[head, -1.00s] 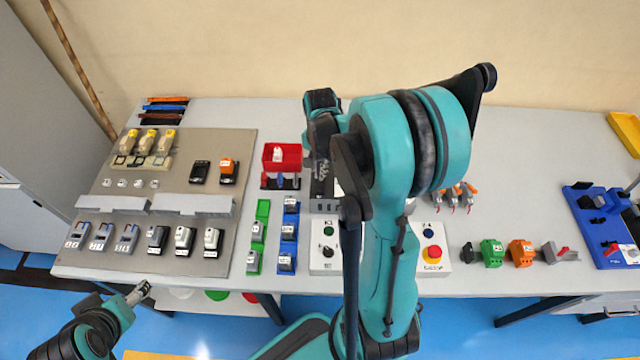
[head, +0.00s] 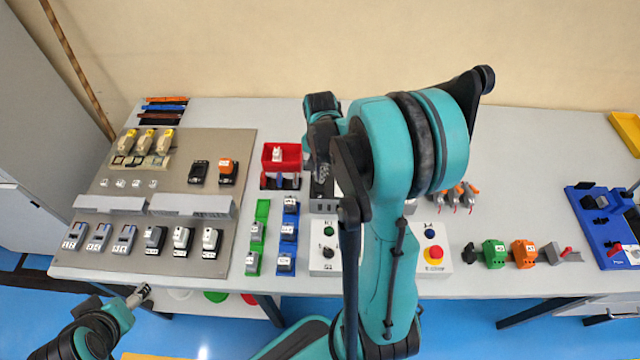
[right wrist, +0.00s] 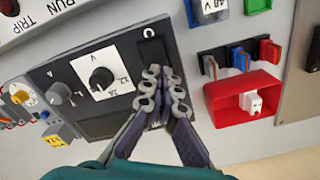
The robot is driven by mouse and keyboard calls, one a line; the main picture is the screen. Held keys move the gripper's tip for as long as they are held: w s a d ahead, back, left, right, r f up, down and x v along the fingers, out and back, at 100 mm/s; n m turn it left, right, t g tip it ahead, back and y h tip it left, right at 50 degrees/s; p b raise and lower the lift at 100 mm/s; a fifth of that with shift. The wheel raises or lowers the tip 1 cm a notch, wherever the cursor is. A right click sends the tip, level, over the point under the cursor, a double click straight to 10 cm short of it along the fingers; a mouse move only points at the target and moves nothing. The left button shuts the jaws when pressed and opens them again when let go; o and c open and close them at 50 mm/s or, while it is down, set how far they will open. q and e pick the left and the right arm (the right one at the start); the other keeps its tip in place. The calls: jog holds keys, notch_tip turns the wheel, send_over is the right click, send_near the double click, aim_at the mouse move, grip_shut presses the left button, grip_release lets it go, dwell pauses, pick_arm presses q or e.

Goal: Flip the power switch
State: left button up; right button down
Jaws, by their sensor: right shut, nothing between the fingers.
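The power switch (right wrist: 151,50) is a black rocker on a dark panel (right wrist: 60,75) with knobs, marked with a ring above it in the right wrist view. My right gripper (right wrist: 166,84) is shut and empty. Its fingertips are at the lower end of the switch and cover part of it; I cannot tell whether they touch it. In the head view the right gripper (head: 321,172) is over the grey unit (head: 323,205), and my arm hides the switch there. My left gripper (head: 138,294) hangs low in front of the table, far from the switch; its jaws are too small to read.
A red bin (right wrist: 240,98) with a white part stands beside the panel, near coloured clips (right wrist: 240,58). Green (head: 258,235) and blue holders (head: 289,235) lie left of a control box (head: 433,250) with a red button. A grey board (head: 160,200) with several parts fills the left.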

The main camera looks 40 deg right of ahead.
jog(key=shift+r+p, duration=2.7)
jog(key=shift+r, duration=0.8)
jog(key=s+a+r+n+t+b, duration=0.2)
jog(key=s+a+n+t, duration=0.1)
jog(key=a+n, duration=0.4)
jog(key=s+a+r+n+t+b, duration=0.2)
jog(key=a+n, duration=0.5)
jog(key=a, duration=0.4)
jog(key=shift+s+a+r+t+b, duration=0.15)
jog(key=shift+s+r+t+b, duration=0.15)
jog(key=shift+s+t+b, duration=0.8)
